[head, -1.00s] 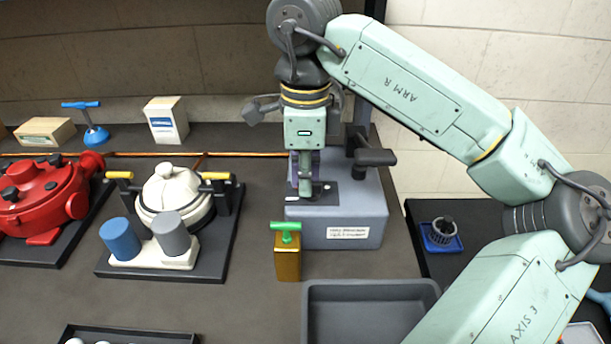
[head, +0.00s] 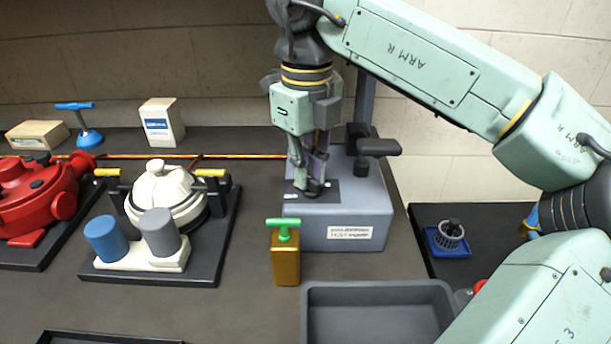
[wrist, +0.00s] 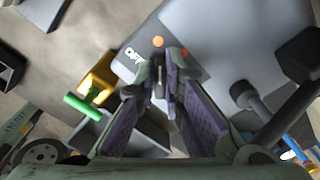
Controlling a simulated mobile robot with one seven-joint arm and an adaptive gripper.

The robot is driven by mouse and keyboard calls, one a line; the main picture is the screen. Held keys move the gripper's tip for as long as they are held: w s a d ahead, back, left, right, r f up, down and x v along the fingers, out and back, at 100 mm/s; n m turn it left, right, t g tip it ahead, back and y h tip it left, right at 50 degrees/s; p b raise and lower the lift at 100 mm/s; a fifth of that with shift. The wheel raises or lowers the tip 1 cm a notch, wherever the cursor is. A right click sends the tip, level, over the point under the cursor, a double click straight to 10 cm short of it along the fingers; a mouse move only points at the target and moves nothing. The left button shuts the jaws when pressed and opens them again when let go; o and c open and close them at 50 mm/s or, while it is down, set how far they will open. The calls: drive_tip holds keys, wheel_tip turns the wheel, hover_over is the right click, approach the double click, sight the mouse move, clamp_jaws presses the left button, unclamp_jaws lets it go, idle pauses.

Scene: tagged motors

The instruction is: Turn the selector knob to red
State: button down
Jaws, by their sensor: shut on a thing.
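The selector knob stands on a dark plate (head: 326,188) on top of a grey-blue box (head: 340,222). My gripper (head: 312,188) points down over the plate with its fingers closed around the knob. The fingers hide most of the knob in the head view. In the wrist view my gripper (wrist: 160,88) has its purple-padded fingers converging on the knob. The dark plate (wrist: 188,63) shows a white "OFF" label (wrist: 134,60) left of the fingertips and an orange mark (wrist: 157,42) just beyond them. I cannot tell exactly where the knob points.
A grey tray (head: 380,290) lies nearer. A cream pump (head: 165,200) stands left.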

drive_tip(key=m, duration=0.2)
drive_tip(key=m+b, duration=0.1)
drive_tip(key=m, duration=0.1)
drive_tip(key=shift+w+d+m, duration=0.15)
drive_tip(key=shift+d+m, duration=0.05)
drive_tip(key=shift+m, duration=0.1)
drive_tip(key=m+b, duration=0.1)
drive_tip(key=m, duration=0.3)
drive_tip(key=shift+d, duration=0.2)
drive_tip(key=c, duration=1.7)
unclamp_jaws()
wheel_tip(320, 180, up, 8)
drive_tip(key=shift+f, duration=0.25)
